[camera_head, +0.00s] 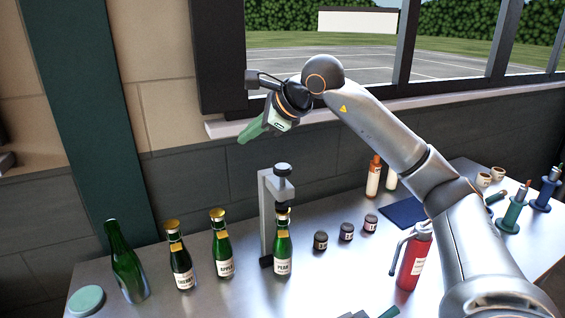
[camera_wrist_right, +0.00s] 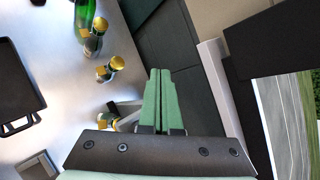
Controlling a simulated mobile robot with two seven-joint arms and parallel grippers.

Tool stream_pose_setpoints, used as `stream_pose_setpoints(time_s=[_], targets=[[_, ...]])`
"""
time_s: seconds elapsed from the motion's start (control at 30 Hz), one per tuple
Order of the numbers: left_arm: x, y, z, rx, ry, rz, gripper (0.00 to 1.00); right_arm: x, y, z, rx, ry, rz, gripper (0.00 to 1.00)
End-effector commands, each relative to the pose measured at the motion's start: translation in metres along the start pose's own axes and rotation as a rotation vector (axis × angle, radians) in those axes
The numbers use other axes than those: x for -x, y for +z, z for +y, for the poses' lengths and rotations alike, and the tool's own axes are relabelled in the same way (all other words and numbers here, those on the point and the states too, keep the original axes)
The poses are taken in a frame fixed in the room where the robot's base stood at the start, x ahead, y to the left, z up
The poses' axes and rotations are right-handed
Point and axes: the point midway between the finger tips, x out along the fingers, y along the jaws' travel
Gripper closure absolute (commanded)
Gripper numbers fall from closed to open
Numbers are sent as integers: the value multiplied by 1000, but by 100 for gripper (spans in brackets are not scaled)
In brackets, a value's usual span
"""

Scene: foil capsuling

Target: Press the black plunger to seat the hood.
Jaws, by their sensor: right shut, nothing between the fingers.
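The press (camera_head: 266,215) is a grey stand with a black plunger knob (camera_head: 282,170) on top. Below its arm stands the upright green PEAR bottle (camera_head: 282,255), its neck under the black lower end of the plunger. Whether a hood sits fully down on that neck is too small to tell. My right gripper (camera_head: 246,137) is high up, left of and above the knob, apart from it. Its green fingers (camera_wrist_right: 160,98) are together and empty. A green and grey piece (camera_head: 388,313) at the bottom edge looks like part of my left gripper; its jaws cannot be made out.
Two gold-topped bottles (camera_head: 223,250) (camera_head: 180,262) and an uncapped green bottle (camera_head: 125,265) stand left of the press. Small dark jars (camera_head: 346,232) and a red flask (camera_head: 413,258) stand to the right. The wall and window sill (camera_head: 300,118) lie close behind.

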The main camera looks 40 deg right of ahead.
Motion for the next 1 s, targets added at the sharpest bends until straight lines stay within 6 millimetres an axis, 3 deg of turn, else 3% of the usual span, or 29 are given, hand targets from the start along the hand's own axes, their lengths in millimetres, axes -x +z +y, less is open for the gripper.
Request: stream_pose_setpoints(time_s=[0.1, 0.3, 0.73, 1.0], targets=[[3, -3, 0, 0, 0, 0, 49, 35, -18, -26, -63, -53, 111, 100], [4, -4, 0, 0, 0, 0, 49, 65, -38, -42, -133, -95, 211, 100], [4, -4, 0, 0, 0, 0, 49, 69, -41, -44, -146, -100, 227, 100], [-6, 7, 0, 0, 0, 0, 49, 60, -49, -36, -144, -100, 226, 100]])
